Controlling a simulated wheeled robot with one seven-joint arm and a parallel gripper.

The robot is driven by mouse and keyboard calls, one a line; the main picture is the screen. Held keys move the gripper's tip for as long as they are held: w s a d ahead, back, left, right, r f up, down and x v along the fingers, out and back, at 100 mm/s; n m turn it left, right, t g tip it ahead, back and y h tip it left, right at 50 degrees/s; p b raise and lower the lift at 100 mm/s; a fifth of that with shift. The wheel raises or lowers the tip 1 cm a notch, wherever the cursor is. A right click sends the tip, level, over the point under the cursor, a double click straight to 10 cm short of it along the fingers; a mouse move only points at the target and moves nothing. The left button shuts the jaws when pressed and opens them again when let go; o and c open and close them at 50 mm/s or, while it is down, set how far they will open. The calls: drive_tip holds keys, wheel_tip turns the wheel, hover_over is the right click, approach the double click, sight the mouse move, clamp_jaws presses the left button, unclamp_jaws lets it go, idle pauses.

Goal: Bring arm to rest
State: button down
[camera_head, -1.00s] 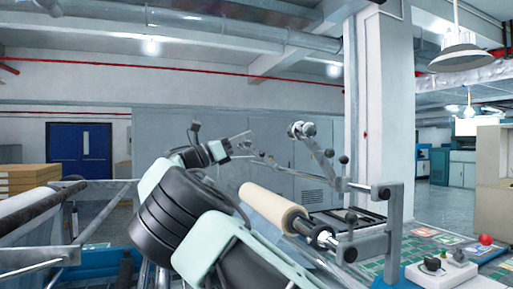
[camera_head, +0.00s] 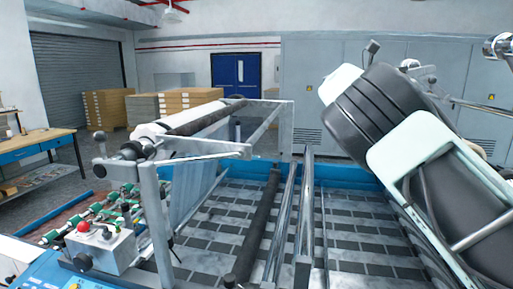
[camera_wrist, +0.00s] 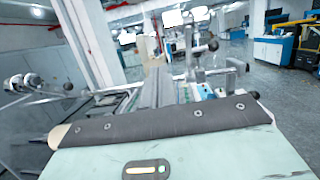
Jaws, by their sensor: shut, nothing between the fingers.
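My arm crosses the right side of the head view, folded and raised beside the laminating machine. My gripper (camera_wrist: 158,88) shows in the wrist view as two grey fingers side by side, shut, with nothing between them. In the head view its fingers are hidden behind my arm. The fingers point out over machine fittings with levers and rods; I cannot tell whether they are close to them.
A dark roller (camera_head: 262,225) lies in the frame. A control box with a red button (camera_head: 103,247) is front left. A blue door (camera_head: 237,80) is behind.

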drive_tip(key=s+d+f+t+y+b, duration=0.1)
drive_tip(key=d+f+y, duration=0.1)
drive_tip(key=f, duration=0.4)
drive_tip(key=s+d+f+t+y+b, duration=0.1)
drive_tip(key=d+f+y, duration=0.1)
drive_tip(key=f, duration=0.4)
drive_tip(key=s+a+f+m+t+y+b, duration=0.1)
drive_tip(key=s+a+f+y, duration=0.2)
drive_tip(key=f, duration=0.4)
drive_tip(key=s+a+f+y+b, duration=0.1)
drive_tip(key=a+f+y, duration=0.25)
drive_tip(key=f, duration=0.35)
drive_tip(key=s+a+f+m+t+y+b, duration=0.1)
drive_tip(key=s+a+f+y+b, duration=0.1)
drive_tip(key=a+f, duration=0.4)
drive_tip(key=s+a+f+m+y+b, duration=0.25)
drive_tip(key=s+a+f+y, duration=0.5)
drive_tip(key=s+a, duration=0.75)
drive_tip(key=s+a+f+m+b, duration=0.1)
drive_tip(key=s+a+f, duration=0.2)
drive_tip(key=s, duration=0.5)
drive_tip(key=s+a+f+m+b, duration=0.2)
drive_tip(key=s+a+f, duration=0.1)
drive_tip(key=s, duration=0.5)
drive_tip(key=shift+a+f+t+y, duration=0.2)
drive_tip(key=shift+a+t+y, duration=0.15)
drive_tip(key=shift+a, duration=0.2)
